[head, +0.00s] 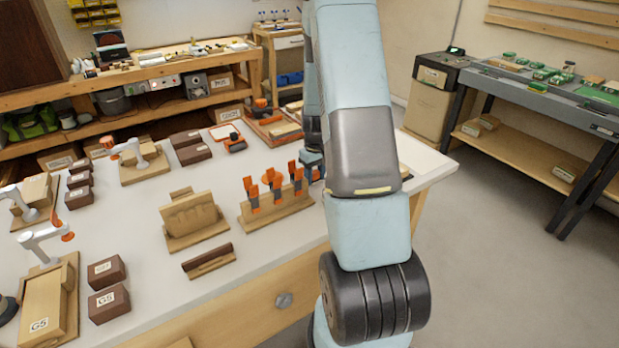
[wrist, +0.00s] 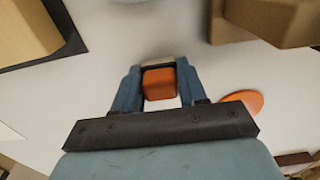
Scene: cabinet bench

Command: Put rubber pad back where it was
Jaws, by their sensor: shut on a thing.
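My gripper (wrist: 158,80) shows in the wrist view, with its two blue fingers on either side of a small orange block (wrist: 159,84). It is shut on this block, low over the pale bench top. I cannot tell for sure whether the block is the rubber pad or part of a fixture. A flat orange disc (wrist: 243,101) lies to the right of the fingers, partly hidden by the gripper body. In the head view my arm hides most of the gripper at the right part of the bench.
A wooden rack with several orange-handled tools (head: 273,190) stands just left of my arm. A wooden holder (head: 190,217), dark brown boxes (head: 108,302) and toggle-clamp fixtures (head: 48,300) fill the left. Brown blocks (wrist: 275,18) stand close by in the wrist view.

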